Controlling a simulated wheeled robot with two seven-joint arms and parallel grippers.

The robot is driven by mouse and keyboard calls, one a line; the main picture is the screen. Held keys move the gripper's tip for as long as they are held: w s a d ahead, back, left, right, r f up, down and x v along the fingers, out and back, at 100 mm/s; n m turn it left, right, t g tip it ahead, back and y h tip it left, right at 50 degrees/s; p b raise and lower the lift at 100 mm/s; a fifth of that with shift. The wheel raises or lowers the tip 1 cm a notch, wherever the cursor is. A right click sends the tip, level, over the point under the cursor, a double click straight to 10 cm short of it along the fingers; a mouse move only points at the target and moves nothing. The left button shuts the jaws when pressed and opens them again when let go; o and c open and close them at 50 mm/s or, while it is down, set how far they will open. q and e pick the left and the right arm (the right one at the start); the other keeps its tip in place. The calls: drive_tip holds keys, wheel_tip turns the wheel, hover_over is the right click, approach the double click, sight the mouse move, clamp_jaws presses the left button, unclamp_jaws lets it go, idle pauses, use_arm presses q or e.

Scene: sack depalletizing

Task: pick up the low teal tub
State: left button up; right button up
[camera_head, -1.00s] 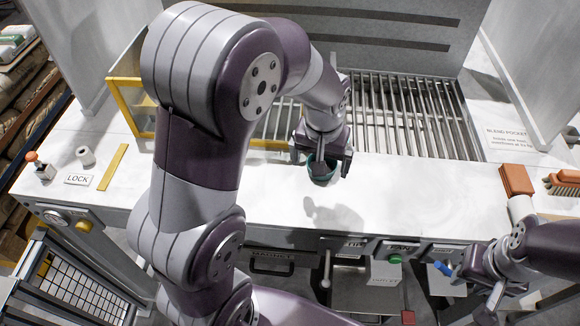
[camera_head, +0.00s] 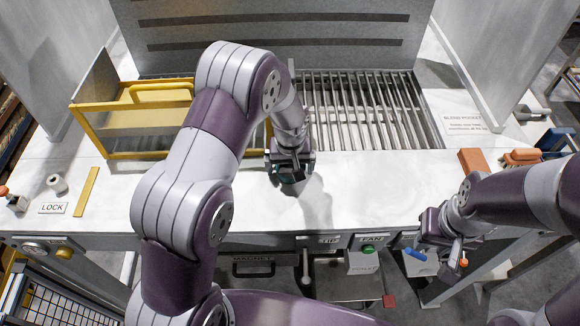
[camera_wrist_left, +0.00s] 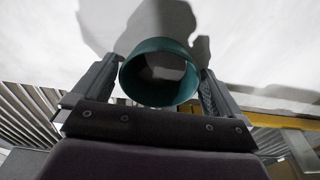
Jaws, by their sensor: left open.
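The low teal tub (camera_wrist_left: 143,90) is a round, open tub, seen between the two fingers of my left gripper (camera_wrist_left: 158,84) in the left wrist view. The gripper is open, with one finger on each side of the tub; I cannot tell whether either finger touches it. In the head view, the left gripper (camera_head: 291,172) is low over the white bench top and hides most of the tub. My right gripper (camera_head: 440,245) is at the bench's front edge on the right, away from the tub; its jaws are not clear.
A slotted metal grate (camera_head: 365,112) lies behind the tub, with a yellow-framed bin (camera_head: 135,120) to its left. An orange block (camera_head: 473,161) and a brush (camera_head: 522,156) are at the right. The white bench (camera_head: 345,190) is clear right of the left gripper.

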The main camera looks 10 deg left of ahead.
use_arm(q)
drive_tip(key=c, duration=0.9)
drive_tip(key=shift+r, duration=0.1)
